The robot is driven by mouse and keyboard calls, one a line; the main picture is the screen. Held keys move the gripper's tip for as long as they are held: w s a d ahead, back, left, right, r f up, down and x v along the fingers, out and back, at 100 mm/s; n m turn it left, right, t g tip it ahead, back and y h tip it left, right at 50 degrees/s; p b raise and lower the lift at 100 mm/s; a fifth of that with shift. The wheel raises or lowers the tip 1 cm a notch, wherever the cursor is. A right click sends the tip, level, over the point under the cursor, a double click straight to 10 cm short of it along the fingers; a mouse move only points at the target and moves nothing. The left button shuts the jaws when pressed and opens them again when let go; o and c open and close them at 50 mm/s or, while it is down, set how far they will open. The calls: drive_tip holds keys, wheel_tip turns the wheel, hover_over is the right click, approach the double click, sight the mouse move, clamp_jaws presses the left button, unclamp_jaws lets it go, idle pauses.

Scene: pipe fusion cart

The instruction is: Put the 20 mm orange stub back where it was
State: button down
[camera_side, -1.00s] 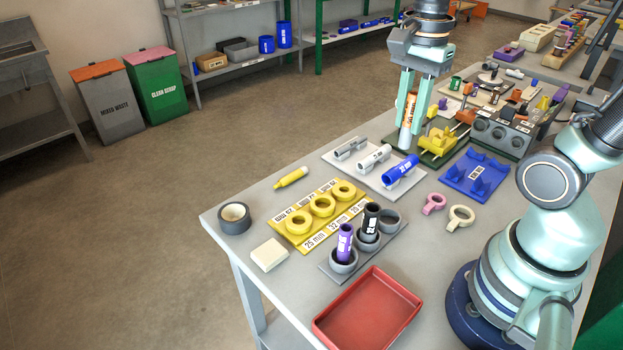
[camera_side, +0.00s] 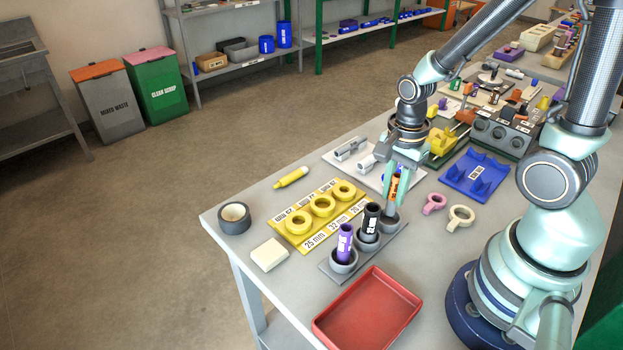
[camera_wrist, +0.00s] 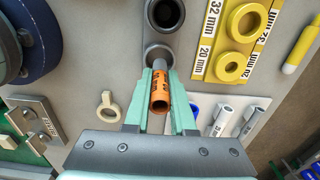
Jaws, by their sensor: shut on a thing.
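My gripper (camera_side: 393,180) is shut on the orange stub (camera_side: 394,187), which has dark lettering and a pale grey lower part. The stub stands upright over the right-hand cup (camera_side: 390,222) of the grey three-cup holder. Its lower end is at or inside the cup mouth; I cannot tell how deep. In the wrist view, the orange stub (camera_wrist: 168,96) sits between the fingers (camera_wrist: 160,95), its far end meeting the cup. A black stub (camera_side: 370,220) stands in the middle cup and a purple stub (camera_side: 345,241) in the left cup.
A red tray (camera_side: 367,312) lies in front of the holder. A yellow ring board (camera_side: 321,214) is to its left. Pink (camera_side: 434,203) and cream (camera_side: 461,216) ring tools lie to the right. A blue cradle (camera_side: 478,176) and a pale pipe board (camera_side: 340,160) are behind.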

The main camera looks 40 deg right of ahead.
sight(390, 213)
drive_tip(key=shift+f, duration=1.6)
drive_tip(key=shift+f, duration=0.15)
drive_tip(key=c, duration=0.8)
unclamp_jaws()
drive_tip(key=shift+o, duration=0.2)
